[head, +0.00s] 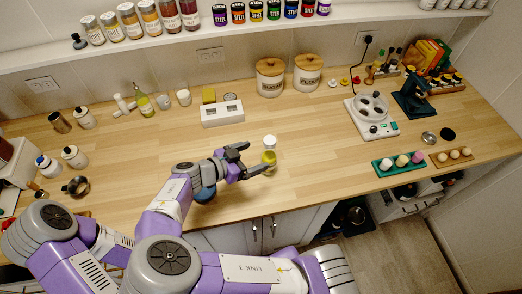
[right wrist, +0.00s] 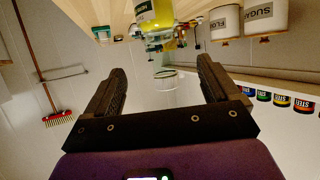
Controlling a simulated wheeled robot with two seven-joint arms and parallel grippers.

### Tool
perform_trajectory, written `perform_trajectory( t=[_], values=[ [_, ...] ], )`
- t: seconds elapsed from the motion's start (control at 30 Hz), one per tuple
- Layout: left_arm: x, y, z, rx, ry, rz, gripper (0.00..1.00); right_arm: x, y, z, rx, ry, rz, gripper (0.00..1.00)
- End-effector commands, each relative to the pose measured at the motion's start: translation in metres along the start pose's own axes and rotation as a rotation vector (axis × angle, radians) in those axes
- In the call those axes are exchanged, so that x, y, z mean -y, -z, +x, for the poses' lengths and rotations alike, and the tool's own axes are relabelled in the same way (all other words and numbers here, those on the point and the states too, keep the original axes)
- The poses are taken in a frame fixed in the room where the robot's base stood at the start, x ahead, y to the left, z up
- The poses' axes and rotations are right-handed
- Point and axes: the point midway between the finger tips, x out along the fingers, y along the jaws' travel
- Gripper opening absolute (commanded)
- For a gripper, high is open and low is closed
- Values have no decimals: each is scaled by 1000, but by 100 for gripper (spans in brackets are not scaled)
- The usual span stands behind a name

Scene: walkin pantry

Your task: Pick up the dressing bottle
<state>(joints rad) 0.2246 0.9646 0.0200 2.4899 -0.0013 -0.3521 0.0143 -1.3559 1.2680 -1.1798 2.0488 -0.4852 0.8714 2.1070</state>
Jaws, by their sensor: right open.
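The dressing bottle (head: 268,158), with yellow contents and a pale cap, stands upright on the wooden counter. My right gripper (head: 258,157) is open beside it, its fingers reaching towards the bottle from the left. In the right wrist view the bottle (right wrist: 155,17) appears upside down at the top, with its label and yellow contents showing. Its clear, pale cap lies in line with the gap between the open fingers of the right gripper (right wrist: 161,78). I cannot tell whether a finger touches the bottle. My left gripper is out of view.
Two lidded canisters (head: 270,78) stand behind the bottle, near a white scale-like box (head: 222,112). A white appliance (head: 371,115) and a green egg tray (head: 399,163) are to the right. The counter around the bottle is clear.

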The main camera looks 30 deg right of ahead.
Motion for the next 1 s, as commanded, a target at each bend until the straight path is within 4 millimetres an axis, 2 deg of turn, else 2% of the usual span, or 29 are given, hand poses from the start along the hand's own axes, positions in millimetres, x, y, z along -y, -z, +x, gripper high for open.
perform_trajectory(
  t=[0.03,0.1,0.47,0.67,0.87,1.0],
  values=[
    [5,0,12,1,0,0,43,0,-12,5,0,0,-1,89],
    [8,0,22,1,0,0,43,0,-22,9,0,0,-1,89],
    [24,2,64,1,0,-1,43,0,-64,26,1,0,-2,89],
    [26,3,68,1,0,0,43,-1,-66,39,0,-4,-2,89],
    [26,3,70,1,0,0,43,-1,-64,62,1,-4,-2,89],
    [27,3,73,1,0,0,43,-1,-62,84,1,-6,-2,89]
  ],
)
